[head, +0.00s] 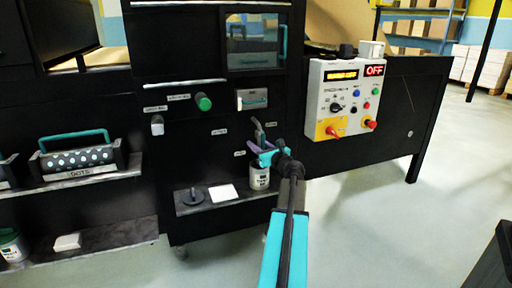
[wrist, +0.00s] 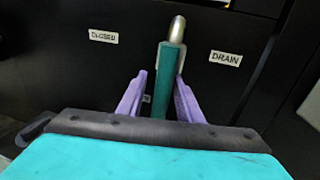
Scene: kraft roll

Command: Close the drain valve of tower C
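The drain valve lever has a green grip (wrist: 168,90) and a silver metal end (wrist: 177,30). It stands nearly upright in the wrist view, between a CLOSED label (wrist: 104,37) on the left and a DRAIN label (wrist: 226,58) on the right. My gripper (wrist: 162,78) has its purple fingers spread on either side of the grip. A gap shows on the left; on the right I cannot tell whether finger and grip touch. In the head view my gripper (head: 254,147) is at the black tower front and hides most of the lever.
A can (head: 259,178) stands on the low shelf under my gripper, beside a white block (head: 223,193). A control box (head: 342,98) reading OFF is to the right. A green knob (head: 203,102) and a small window (head: 255,42) are above.

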